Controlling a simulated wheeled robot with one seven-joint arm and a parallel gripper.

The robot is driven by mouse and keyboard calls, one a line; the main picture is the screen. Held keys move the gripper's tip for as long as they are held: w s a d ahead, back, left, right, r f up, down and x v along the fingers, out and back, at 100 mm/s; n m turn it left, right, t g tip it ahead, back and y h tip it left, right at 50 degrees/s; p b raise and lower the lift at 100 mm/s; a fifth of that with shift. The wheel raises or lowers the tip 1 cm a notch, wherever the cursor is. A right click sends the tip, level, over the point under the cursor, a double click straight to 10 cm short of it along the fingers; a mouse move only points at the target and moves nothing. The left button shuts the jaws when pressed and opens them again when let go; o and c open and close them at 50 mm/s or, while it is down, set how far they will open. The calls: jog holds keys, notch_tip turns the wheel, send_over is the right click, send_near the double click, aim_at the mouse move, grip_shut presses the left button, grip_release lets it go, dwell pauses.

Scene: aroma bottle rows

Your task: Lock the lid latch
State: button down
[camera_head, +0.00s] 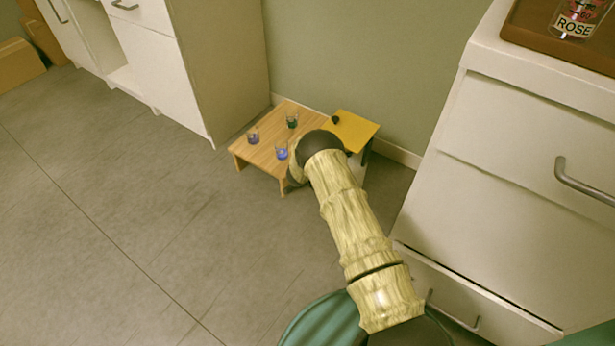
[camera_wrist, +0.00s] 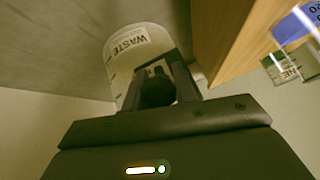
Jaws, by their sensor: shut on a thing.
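My gripper (camera_wrist: 157,72) is in the middle of the wrist view, in front of a white rounded container (camera_wrist: 122,48) labelled WASTE. A dark rounded piece (camera_wrist: 157,93) sits between its fingers, and they are shut on it. I cannot tell whether this piece is the lid latch. In the head view my arm hides the gripper. A flat yellow panel (camera_head: 358,132) with a small black piece (camera_head: 335,120) stands by the wall. I cannot tell whether it is the lid.
A low wooden table (camera_head: 262,154) adjoins the panel and holds small glass bottles (camera_head: 282,152). Its edge (camera_wrist: 235,35) is close to the right of my gripper. A white drawer cabinet (camera_head: 510,150) stands at right, another cabinet (camera_head: 215,55) at left.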

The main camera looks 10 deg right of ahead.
jog(key=shift+w+a+r, duration=0.15)
jog(key=shift+w+a, duration=0.05)
jog(key=c, duration=1.1)
grip_release()
jog(key=shift+d, duration=0.1)
jog(key=shift+s, duration=0.1)
jog(key=p+v, duration=0.8)
jog(key=v, duration=0.9)
jog(key=shift+p, duration=0.35)
jog(key=shift+s, duration=0.15)
